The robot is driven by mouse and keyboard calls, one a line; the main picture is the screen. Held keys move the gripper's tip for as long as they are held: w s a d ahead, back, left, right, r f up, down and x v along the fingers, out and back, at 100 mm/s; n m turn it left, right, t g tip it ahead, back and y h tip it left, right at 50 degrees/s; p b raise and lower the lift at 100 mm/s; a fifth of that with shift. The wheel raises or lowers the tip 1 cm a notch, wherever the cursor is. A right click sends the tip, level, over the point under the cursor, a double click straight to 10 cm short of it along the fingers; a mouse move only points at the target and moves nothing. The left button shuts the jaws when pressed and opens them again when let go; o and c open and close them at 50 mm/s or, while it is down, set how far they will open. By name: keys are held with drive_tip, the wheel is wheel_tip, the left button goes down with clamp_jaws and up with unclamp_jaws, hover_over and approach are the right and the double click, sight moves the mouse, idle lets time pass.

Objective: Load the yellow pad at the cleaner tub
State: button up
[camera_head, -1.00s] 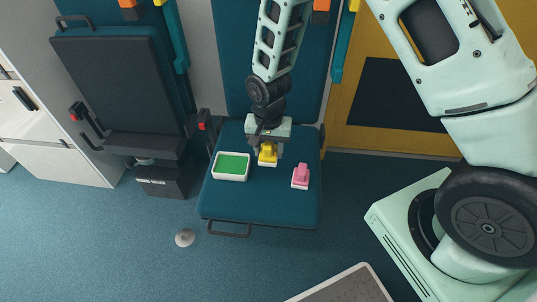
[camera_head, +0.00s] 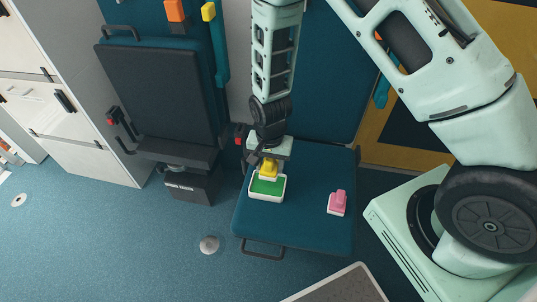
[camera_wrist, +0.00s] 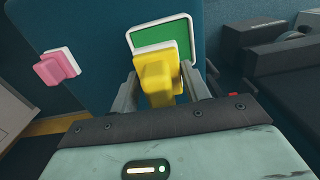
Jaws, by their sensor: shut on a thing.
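My gripper (camera_head: 268,158) is shut on the yellow pad (camera_head: 268,168), a yellow handle block with a pale underside. It holds the pad over the far part of the cleaner tub (camera_head: 253,196), a white-rimmed tray with a green inside, on the blue seat. In the wrist view the yellow pad (camera_wrist: 158,76) stands between the fingers and hides part of the green tub (camera_wrist: 188,24) behind it. Whether the pad touches the green surface cannot be told. A pink pad (camera_head: 337,203) with a white base sits on the seat to the right; it also shows in the wrist view (camera_wrist: 57,68).
The blue seat (camera_head: 295,225) is bare between the tub and the pink pad. A folded dark seat (camera_head: 155,90) stands at the left. A small round disc (camera_head: 209,245) is on the floor. A grey-topped surface (camera_head: 345,288) is at the bottom.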

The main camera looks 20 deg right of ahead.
sight(268, 185)
drive_tip(key=shift+w+a+f, duration=0.15)
drive_tip(key=shift+f, duration=0.15)
wheel_tip(268, 185, down, 6)
drive_tip(key=b, duration=0.5)
drive_tip(key=shift+r+b, duration=0.25)
drive_tip(key=shift+b, duration=0.05)
drive_tip(key=shift+f, duration=0.55)
idle(1.7)
wheel_tip(268, 185, up, 7)
drive_tip(key=p, duration=0.6)
drive_tip(key=shift+r, duration=0.1)
idle(0.8)
